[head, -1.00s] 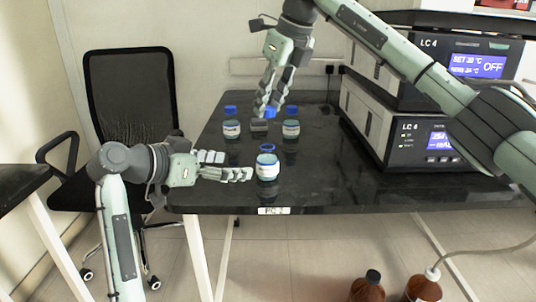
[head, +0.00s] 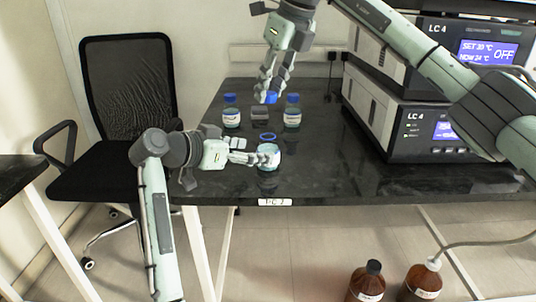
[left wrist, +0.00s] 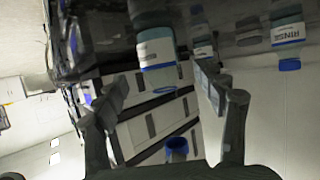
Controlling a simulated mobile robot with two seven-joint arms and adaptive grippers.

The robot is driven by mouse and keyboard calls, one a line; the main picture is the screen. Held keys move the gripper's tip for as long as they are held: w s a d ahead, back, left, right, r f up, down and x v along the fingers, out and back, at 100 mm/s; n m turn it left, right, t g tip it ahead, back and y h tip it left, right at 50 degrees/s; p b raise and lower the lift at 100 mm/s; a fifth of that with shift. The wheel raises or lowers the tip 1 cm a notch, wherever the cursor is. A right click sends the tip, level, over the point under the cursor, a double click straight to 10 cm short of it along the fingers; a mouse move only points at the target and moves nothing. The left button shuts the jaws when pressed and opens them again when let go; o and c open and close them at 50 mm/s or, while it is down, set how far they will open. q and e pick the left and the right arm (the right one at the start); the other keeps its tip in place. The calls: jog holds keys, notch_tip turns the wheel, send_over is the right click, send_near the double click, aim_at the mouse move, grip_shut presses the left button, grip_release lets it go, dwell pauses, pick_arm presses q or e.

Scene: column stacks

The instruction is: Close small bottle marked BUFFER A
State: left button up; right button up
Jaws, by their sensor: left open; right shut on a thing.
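A small uncapped bottle (head: 269,161) with a blue neck ring stands near the front edge of the dark table; its label is too small to read. My left gripper (head: 262,157) is open, low at the bottle, its fingers reaching around it from the left. In the left wrist view, which is upside down, the bottle (left wrist: 157,55) lies between the spread fingers (left wrist: 163,92). My right gripper (head: 267,94) is shut on a blue cap (head: 271,98), held above and behind the bottle. The blue cap also shows in the left wrist view (left wrist: 177,146).
Two blue-capped bottles stand behind, one left (head: 231,116) and one right (head: 292,116), with a small dark block (head: 259,112) between them. One bottle (left wrist: 288,30) reads RINSE. LC 4 units (head: 425,130) fill the right side. A chair (head: 128,95) stands left of the table.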

aim_at(260, 150)
pick_arm(q)
jog(key=x, duration=0.6)
grip_shut()
dwell(0.5)
